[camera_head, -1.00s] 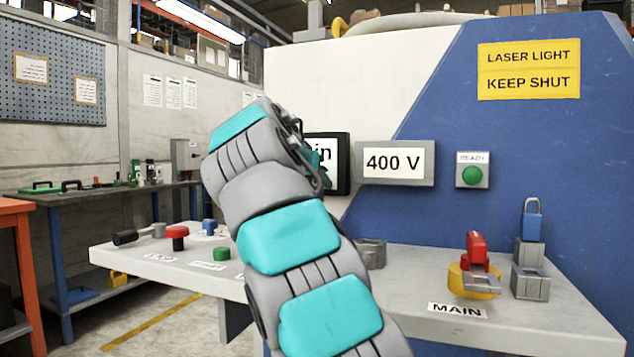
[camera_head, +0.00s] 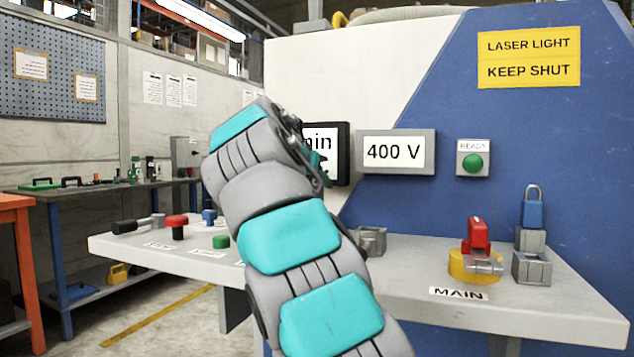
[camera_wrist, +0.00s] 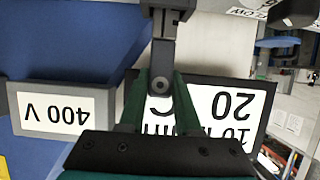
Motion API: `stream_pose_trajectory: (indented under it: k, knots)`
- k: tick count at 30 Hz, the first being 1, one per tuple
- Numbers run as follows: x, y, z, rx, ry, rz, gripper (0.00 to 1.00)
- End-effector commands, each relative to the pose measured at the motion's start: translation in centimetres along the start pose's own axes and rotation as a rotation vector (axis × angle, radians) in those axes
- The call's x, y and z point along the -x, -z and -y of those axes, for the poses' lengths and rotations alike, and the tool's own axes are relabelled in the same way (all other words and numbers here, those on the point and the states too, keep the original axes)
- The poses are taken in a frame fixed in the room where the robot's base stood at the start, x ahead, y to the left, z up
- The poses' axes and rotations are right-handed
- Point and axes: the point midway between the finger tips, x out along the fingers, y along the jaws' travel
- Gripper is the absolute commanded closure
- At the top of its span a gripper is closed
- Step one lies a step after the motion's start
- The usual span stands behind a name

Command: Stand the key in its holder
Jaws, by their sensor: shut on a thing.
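In the wrist view, my gripper (camera_wrist: 160,98) has its two green fingers closed on a grey piece, the key (camera_wrist: 162,55). In the head view my arm hides the key and most of my gripper. A grey hollow block (camera_head: 371,241) stands on the bench just right of my arm, partly hidden. Another grey open-topped block (camera_head: 531,267) stands at the bench's right, in front of a blue padlock (camera_head: 532,208). I cannot tell which block is the key's holder.
A red-handled switch (camera_head: 476,236) on a yellow base stands behind the MAIN label (camera_head: 458,294). Red, blue and green buttons and a black-handled lever (camera_head: 138,224) sit on the bench's left. The 400 V panel (camera_head: 395,152) and a black-framed display (camera_wrist: 232,104) rise behind.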

Motion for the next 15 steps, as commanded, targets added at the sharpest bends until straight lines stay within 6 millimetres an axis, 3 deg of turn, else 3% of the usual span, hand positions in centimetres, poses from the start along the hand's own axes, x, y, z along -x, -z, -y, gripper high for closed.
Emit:
stream_pose_trajectory:
  k: [15]
  knots:
    - [-0.50, -1.17, -0.03, 0.000, -0.001, 0.000, 1.00]
